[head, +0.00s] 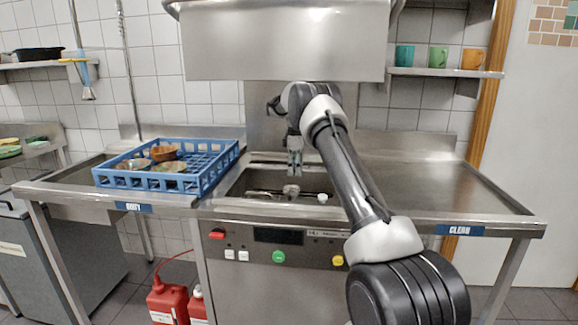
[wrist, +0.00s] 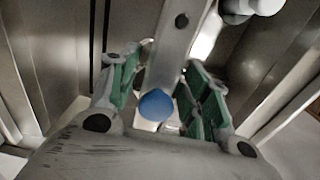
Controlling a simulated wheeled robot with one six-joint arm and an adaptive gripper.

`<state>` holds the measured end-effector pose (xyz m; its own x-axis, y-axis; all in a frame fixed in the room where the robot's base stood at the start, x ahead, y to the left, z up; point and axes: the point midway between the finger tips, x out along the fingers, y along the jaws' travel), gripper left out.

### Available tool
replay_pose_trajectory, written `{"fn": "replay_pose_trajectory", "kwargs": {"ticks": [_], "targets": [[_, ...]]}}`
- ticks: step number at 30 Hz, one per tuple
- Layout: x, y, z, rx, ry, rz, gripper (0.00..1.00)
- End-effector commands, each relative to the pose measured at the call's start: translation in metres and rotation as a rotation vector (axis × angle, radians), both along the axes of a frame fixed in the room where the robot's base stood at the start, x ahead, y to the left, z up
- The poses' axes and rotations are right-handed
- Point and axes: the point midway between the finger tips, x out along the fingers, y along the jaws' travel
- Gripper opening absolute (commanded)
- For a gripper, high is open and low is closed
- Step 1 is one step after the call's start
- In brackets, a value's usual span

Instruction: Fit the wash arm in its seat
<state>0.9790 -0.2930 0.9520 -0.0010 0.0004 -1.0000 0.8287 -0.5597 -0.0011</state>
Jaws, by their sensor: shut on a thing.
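My gripper (head: 294,170) reaches down into the open tub of the dishwasher (head: 300,240). In the wrist view, its green-padded fingers (wrist: 165,85) stand on both sides of a flat steel bar, the wash arm (wrist: 178,45), and are shut on it. The bar has a dark round hole and a blue round knob (wrist: 156,105) close to my palm. A white and grey round fitting (wrist: 255,8) shows at the upper right, apart from the fingers. A small white piece (head: 322,198) also shows in the tub in the head view. I cannot tell which part is the seat.
The raised steel hood (head: 285,45) hangs above the tub. A blue rack (head: 150,180) with bowls stands on the dirty-side table at left. The clean-side table (head: 430,185) at right is bare. Cups (head: 438,57) stand on a shelf; red canisters (head: 168,302) are on the floor.

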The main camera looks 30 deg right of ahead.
Motion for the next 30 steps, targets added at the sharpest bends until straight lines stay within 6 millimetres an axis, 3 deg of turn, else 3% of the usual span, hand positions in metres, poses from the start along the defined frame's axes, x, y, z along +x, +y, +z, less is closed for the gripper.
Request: {"fn": "replay_pose_trajectory", "kwargs": {"ticks": [10,30], "targets": [[0.000,0.000,-0.009,-0.001,-0.001,0.000,0.14],[0.000,0.000,-0.069,0.000,0.000,0.000,0.14]]}}
